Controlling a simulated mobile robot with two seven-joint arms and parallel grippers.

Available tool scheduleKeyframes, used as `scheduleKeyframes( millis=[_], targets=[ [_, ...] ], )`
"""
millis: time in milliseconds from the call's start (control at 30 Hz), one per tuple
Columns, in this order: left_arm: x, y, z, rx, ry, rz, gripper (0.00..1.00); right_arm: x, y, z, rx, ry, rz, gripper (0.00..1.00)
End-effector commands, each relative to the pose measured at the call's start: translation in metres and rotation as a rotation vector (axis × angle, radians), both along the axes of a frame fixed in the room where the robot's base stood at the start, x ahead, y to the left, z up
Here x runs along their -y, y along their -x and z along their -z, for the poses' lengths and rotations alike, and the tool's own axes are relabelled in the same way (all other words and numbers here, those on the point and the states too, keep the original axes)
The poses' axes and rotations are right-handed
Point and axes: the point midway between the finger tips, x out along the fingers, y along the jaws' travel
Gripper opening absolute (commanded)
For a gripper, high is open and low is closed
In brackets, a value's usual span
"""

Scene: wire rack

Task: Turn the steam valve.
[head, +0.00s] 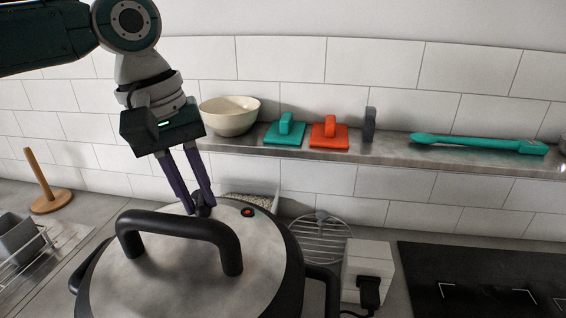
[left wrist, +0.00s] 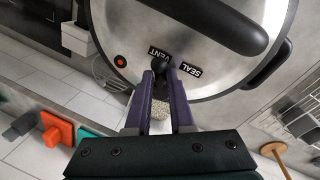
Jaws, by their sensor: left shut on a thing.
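The steam valve (head: 199,197) is a small black knob near the back edge of the pressure cooker's metal lid (head: 165,275). In the left wrist view the valve (left wrist: 161,63) sits between the labels VENT (left wrist: 158,53) and SEAL (left wrist: 190,70). My left gripper (head: 199,210) comes down from above, its purple fingers closed on the valve. In the left wrist view the fingertips (left wrist: 162,72) sit on either side of it. The fingers hide part of the valve. A red button (head: 247,212) lies beside it on the lid. My right gripper is not in view.
A large black lid handle (head: 180,226) arches in front of the valve. A shelf (head: 385,153) behind holds a cream bowl (head: 230,115), teal and orange handled pads, and a teal utensil (head: 480,144). A wire rack (head: 320,238) and black cooktop (head: 480,285) are to the right.

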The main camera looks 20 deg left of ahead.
Motion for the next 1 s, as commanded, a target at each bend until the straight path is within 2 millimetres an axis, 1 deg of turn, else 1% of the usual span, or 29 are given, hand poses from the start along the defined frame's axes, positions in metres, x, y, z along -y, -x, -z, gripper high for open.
scheduleKeyframes(
  millis=[367, 567, 767, 1000],
  targets=[
    [0.001, 0.001, -0.001, -0.003, 0.004, 0.008, 0.00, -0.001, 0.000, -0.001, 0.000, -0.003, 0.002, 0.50],
    [0.001, 0.002, -0.002, -0.005, 0.006, 0.056, 0.00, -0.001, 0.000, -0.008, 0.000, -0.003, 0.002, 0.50],
    [-0.001, 0.003, -0.004, -0.007, 0.010, 0.180, 0.00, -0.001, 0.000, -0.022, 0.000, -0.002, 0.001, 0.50],
    [-0.006, 0.005, -0.003, -0.007, 0.010, 0.392, 0.00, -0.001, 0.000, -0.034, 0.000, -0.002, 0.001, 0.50]
  ],
)
